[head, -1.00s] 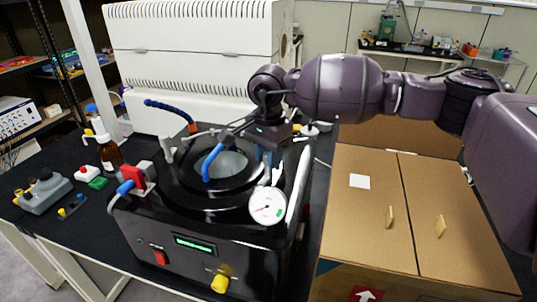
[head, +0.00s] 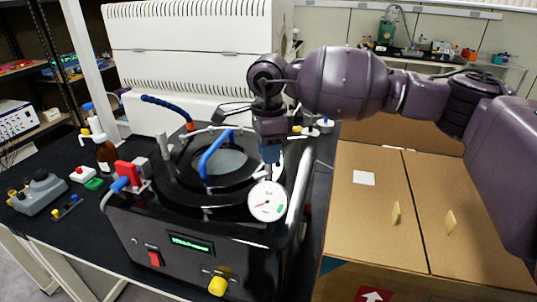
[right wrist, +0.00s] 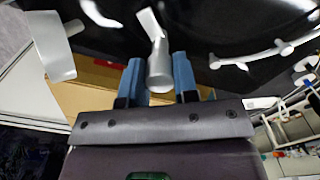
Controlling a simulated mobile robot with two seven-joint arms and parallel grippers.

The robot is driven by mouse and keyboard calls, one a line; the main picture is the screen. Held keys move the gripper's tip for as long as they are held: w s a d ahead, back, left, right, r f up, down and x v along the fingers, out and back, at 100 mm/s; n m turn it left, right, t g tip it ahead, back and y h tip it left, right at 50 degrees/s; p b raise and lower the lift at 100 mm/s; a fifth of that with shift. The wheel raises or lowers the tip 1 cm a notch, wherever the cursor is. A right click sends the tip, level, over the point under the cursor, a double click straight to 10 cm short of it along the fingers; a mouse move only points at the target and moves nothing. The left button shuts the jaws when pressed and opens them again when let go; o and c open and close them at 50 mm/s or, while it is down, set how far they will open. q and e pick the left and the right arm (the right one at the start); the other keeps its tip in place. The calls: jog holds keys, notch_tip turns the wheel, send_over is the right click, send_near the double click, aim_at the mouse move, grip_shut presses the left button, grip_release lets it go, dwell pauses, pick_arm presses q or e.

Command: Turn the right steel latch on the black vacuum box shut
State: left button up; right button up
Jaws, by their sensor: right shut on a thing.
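The black vacuum box (head: 130,222) stands on the dark bench, with a round lid and a blue lid handle (head: 215,153) on top. My right gripper (head: 271,156) points down at the right side of the lid, just behind the pressure gauge (head: 267,201). In the right wrist view, the right steel latch (right wrist: 159,68) lies between my two blue fingers (right wrist: 158,82). They are shut on it. In the head view, the gripper mostly hides this latch. Another upright steel piece (head: 163,143) stands at the lid's left. My left gripper is not in view.
A steel side handle (head: 299,185) runs along the box's right edge. A cardboard box (head: 365,225) stands to the right, under my arm. A white ribbed machine (head: 190,60) is behind. A brown bottle (head: 105,152) and a red valve (head: 127,174) are at left.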

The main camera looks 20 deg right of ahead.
jog(key=m, duration=0.3)
jog(key=shift+m, duration=0.4)
jog(key=m, duration=0.3)
jog(key=shift+m+b, duration=0.3)
jog(key=shift+b, duration=0.05)
jog(key=m, duration=0.2)
jog(key=shift+m, duration=0.4)
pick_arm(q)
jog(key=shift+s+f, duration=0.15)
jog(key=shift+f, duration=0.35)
pick_arm(e)
jog(key=shift+m, duration=0.6)
jog(key=o, duration=0.8)
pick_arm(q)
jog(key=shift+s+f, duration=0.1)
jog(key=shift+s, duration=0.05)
pick_arm(e)
jog(key=shift+o, duration=0.6)
